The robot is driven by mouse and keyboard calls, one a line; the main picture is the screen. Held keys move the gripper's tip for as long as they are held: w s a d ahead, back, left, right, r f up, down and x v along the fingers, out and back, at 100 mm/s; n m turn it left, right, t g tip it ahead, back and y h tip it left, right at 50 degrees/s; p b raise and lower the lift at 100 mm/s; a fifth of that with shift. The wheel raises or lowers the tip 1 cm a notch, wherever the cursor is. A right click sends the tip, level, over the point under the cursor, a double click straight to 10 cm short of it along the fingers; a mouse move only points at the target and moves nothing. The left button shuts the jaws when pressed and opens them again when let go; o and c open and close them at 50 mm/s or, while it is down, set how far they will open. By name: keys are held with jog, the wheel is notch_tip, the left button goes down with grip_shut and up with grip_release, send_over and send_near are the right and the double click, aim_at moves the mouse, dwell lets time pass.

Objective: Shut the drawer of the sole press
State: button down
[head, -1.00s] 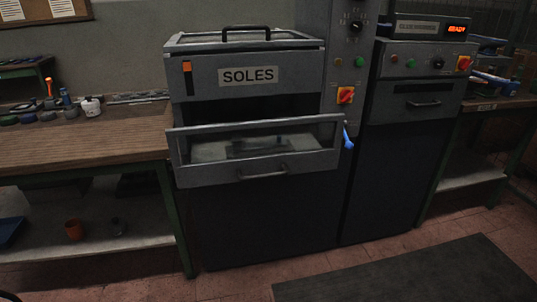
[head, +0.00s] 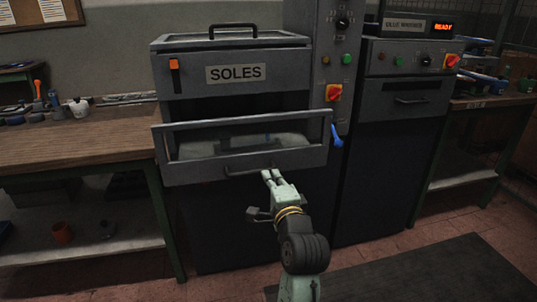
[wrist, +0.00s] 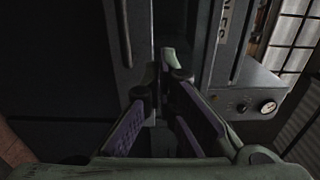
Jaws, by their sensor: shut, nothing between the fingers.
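The sole press (head: 300,60) is a grey cabinet marked SOLES (head: 235,73). My gripper (head: 268,174) is shut and empty, at the lower edge of the drawer front by the right end of the handle. I cannot tell whether it touches. In the wrist view the fingertips (wrist: 166,68) are together against dark grey panels, and part of the SOLES label (wrist: 225,22) shows sideways.
A wooden workbench (head: 80,138) with small tools stands on the left. A second grey machine (head: 400,90) with a READY display stands on the right. A blue lever (head: 337,138) sticks out beside the drawer's right end. A dark mat (head: 430,270) lies on the floor.

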aim_at(258, 148)
jog(key=p+x, duration=0.2)
jog(key=x, duration=1.1)
jog(key=shift+w+a, duration=0.1)
jog(key=shift+a, duration=0.15)
jog(key=shift+w, duration=0.1)
